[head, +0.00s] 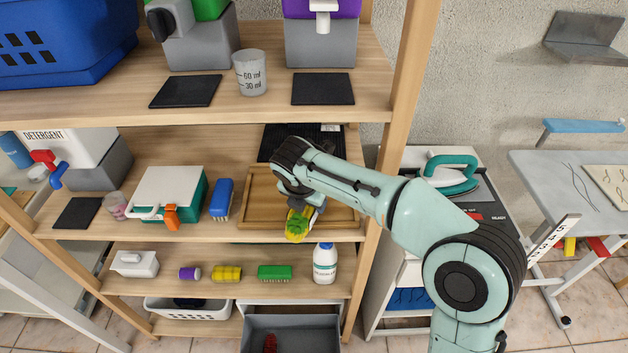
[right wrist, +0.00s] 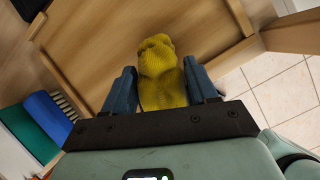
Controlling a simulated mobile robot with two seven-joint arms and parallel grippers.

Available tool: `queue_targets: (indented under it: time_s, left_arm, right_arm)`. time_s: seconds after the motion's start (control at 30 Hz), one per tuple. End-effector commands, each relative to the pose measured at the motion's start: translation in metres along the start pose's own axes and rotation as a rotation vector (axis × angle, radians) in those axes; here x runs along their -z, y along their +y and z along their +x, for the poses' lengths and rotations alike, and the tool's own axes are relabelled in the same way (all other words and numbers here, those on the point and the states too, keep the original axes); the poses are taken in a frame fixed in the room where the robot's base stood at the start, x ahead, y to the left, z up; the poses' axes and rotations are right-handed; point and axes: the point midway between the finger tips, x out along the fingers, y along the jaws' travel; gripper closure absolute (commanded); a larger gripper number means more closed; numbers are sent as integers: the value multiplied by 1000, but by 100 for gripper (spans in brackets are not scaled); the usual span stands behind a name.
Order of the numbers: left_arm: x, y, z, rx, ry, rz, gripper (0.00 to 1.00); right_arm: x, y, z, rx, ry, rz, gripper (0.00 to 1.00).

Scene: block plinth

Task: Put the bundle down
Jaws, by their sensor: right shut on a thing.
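The bundle (head: 297,226) is a yellow, knitted-looking roll, with some green showing in the head view. My right gripper (right wrist: 161,88) is shut on it, one blue finger on each side, as the right wrist view (right wrist: 160,65) shows. In the head view the bundle hangs at the front edge of a wooden tray (head: 258,208) on the middle shelf. I cannot tell whether it touches the tray. The tray's raised rim also shows in the right wrist view (right wrist: 85,72). My forearm hides the tray's back right part. My left gripper is not in view.
A blue brush (head: 221,199) and a white-and-teal box (head: 170,198) stand left of the tray. A black ribbed mat (head: 282,138) lies behind it. A shelf post (head: 398,95) rises at the right. The visible tray floor is bare.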

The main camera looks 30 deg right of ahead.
Motion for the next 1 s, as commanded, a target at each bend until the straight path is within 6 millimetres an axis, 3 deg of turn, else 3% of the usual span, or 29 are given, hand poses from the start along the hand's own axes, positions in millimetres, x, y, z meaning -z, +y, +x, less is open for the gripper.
queue_targets:
  time_s: [0.1, 0.37, 0.53, 0.67, 1.0]
  left_arm:
    - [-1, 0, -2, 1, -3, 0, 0]
    - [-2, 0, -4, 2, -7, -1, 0]
    - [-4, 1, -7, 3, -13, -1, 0]
    - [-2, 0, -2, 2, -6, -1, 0]
    - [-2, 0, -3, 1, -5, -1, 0]
  right_arm:
    - [-23, 4, 10, 2, -1, 3, 76]
    - [-45, 9, 19, 0, 0, 1, 76]
    - [-70, 15, 30, 1, 0, 3, 76]
    - [-61, 13, 43, 0, 2, -1, 76]
    - [-60, 13, 45, 0, 2, -1, 76]
